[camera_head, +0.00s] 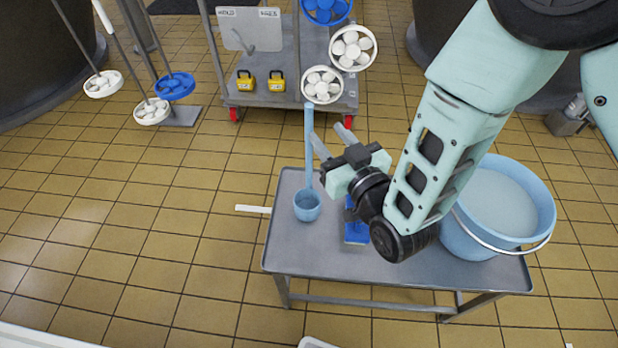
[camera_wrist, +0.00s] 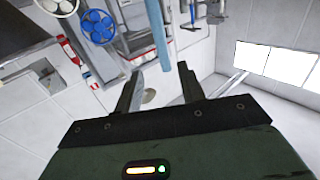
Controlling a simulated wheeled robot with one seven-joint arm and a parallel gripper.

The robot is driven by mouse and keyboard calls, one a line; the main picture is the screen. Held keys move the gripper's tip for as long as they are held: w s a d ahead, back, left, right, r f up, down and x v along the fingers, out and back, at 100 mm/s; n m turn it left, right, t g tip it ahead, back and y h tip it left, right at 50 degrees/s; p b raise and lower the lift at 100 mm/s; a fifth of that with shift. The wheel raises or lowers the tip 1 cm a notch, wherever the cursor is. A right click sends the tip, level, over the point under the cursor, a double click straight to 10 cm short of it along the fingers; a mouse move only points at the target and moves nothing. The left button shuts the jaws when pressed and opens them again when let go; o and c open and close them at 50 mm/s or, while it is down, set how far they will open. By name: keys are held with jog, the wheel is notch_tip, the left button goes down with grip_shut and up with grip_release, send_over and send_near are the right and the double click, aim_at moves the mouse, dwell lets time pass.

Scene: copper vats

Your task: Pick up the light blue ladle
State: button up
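The light blue ladle (camera_head: 307,204) is on the grey metal table (camera_head: 300,256), its bowl near the table's left side. Its long handle stands up from the bowl toward the top of the picture. My gripper (camera_head: 328,137) is open, with its two grey fingers apart, just right of the handle in the head view. In the wrist view the handle (camera_wrist: 158,32) runs down from the top edge to the space by the fingertips of my gripper (camera_wrist: 157,80). I cannot tell whether the handle is between the fingers or beyond them.
A light blue bucket (camera_head: 505,205) with a wire handle stands at the table's right end. A blue object (camera_head: 356,232) lies under my wrist, partly hidden. A metal cart (camera_head: 285,62) with yellow padlocks stands behind. Tiled floor at left is mostly clear.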

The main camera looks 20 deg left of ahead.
aim_at(311, 117)
jog(key=shift+s+a+x, duration=0.1)
jog(key=shift+x, duration=1.85)
jog(key=shift+s+a+x, duration=0.1)
jog(key=shift+s+x, duration=0.05)
jog(key=shift+x, duration=1.75)
jog(key=shift+r, duration=0.15)
grip_shut()
